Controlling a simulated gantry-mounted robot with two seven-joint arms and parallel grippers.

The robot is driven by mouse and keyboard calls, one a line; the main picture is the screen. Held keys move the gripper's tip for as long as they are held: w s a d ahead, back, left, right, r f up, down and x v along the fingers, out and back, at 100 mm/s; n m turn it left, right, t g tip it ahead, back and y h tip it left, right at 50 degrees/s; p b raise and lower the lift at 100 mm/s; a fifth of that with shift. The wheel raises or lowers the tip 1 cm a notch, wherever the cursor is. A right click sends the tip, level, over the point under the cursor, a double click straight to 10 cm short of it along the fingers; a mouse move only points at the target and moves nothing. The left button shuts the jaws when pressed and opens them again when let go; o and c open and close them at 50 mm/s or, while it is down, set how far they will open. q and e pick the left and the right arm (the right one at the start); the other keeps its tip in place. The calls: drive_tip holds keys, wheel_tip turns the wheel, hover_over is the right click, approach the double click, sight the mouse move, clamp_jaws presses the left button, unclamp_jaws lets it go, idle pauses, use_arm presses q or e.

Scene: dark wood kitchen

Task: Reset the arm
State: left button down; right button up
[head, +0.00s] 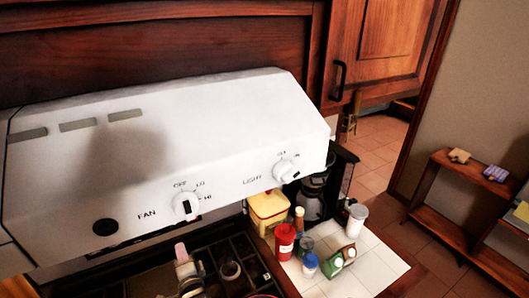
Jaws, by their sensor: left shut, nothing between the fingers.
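My left gripper (187,270) shows small and partly cut off at the bottom of the head view, in front of the dark stove top, below the range hood. It looks pale with a pinkish end. Its fingers are shut with nothing between them. Most of the left arm is hidden or out of the picture. My right gripper is not in view.
A white range hood (215,150) with fan and light knobs fills the left and middle, close above the stove (135,285). Right of it, a tiled counter (345,286) holds a red jar (284,242), several bottles and a coffee maker (312,198). A low shelf (440,222) stands far right.

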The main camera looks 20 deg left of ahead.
use_arm(q)
drive_tip(key=s+f+m+h, duration=0.1)
drive_tip(key=s+f, duration=0.6)
drive_tip(key=s+d+f+h, duration=0.1)
drive_tip(key=s+d+h, duration=0.1)
drive_tip(key=s+d+f+g+h, duration=0.1)
drive_tip(key=s+d+f+h, duration=0.1)
drive_tip(key=s, duration=0.1)
drive_tip(key=s+d+f+h, duration=0.1)
drive_tip(key=s+d+h, duration=0.1)
drive_tip(key=h, duration=0.1)
drive_tip(key=shift+s+d+f+g, duration=0.15)
drive_tip(key=shift+s+f+g, duration=0.2)
drive_tip(key=shift+s+g, duration=0.05)
drive_tip(key=s+d+r+n+g+h, duration=0.25)
drive_tip(key=s+d+n+g, duration=0.2)
drive_tip(key=s, duration=0.25)
drive_tip(key=s+d+r+n+g+h, duration=0.1)
drive_tip(key=s+d+n+g+h, duration=0.25)
drive_tip(key=s+d, duration=0.3)
wheel_tip(320, 180, up, 15)
drive_tip(key=p, duration=1.5)
wheel_tip(320, 180, down, 17)
drive_tip(key=b, duration=1.7)
drive_tip(key=shift+f+t+y, duration=0.2)
drive_tip(key=shift+t+y, duration=0.2)
